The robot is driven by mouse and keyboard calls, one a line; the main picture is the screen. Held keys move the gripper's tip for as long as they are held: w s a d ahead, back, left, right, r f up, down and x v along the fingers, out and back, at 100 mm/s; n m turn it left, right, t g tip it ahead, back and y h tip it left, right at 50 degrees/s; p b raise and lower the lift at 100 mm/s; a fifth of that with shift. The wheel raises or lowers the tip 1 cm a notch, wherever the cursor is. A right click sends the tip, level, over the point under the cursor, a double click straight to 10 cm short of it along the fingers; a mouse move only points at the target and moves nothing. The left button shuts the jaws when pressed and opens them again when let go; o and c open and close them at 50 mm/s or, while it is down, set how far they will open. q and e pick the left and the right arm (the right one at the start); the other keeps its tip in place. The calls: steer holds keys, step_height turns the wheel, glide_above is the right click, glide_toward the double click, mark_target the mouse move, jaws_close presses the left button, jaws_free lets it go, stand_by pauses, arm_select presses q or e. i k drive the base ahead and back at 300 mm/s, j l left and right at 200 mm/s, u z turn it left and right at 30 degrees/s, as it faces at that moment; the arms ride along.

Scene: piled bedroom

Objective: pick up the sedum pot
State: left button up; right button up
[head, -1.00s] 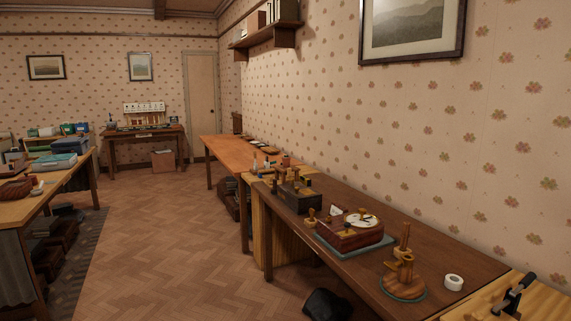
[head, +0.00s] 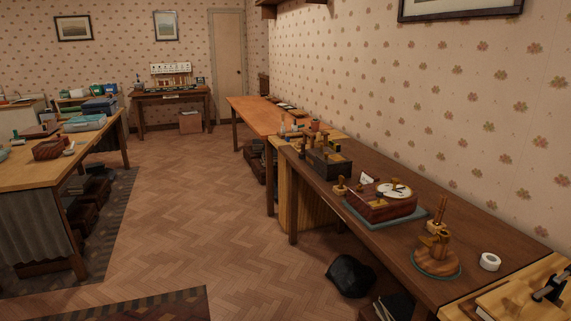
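I cannot make out a sedum pot for certain in the head view. A small reddish-brown object (head: 315,125) stands among small items where the orange table meets the dark bench, too small to identify. Neither of my grippers is in view.
A dark bench (head: 385,165) runs along the right wall, carrying a reddish box (head: 380,208), a wooden stand (head: 437,255) and a white tape roll (head: 490,261). A black bag (head: 350,276) lies on the floor below. A table (head: 40,176) stands left. The parquet floor (head: 190,215) between is open.

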mark_target(315, 123)
steer(key=i+u, duration=0.15)
steer(key=i, duration=1.5)
steer(key=i+j+z, duration=0.1)
steer(key=i+z, duration=0.25)
steer(key=i, duration=0.2)
steer(key=i+j+z, duration=0.35)
steer(key=i, duration=0.15)
steer(key=i+j+z, duration=0.35)
steer(key=i, duration=0.15)
